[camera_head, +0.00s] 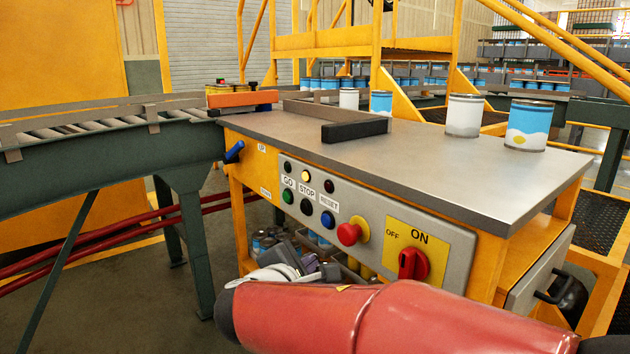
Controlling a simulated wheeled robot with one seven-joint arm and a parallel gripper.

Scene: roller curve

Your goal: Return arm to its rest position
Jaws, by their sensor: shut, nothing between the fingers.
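My red arm link (400,318) spans the lower right of the head view, in front of the workbench. Part of my grey gripper (290,262) shows just behind the link's left end, low in front of the bench and below the button panel. It is shut and holds nothing. Much of the gripper and wrist is hidden behind the red link.
The grey bench top (390,165) carries several cans, such as a blue one (528,127), and a black bar (354,130). The control panel (345,215) faces me, with a red rotary switch (413,265). A roller conveyor (90,130) joins at left.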

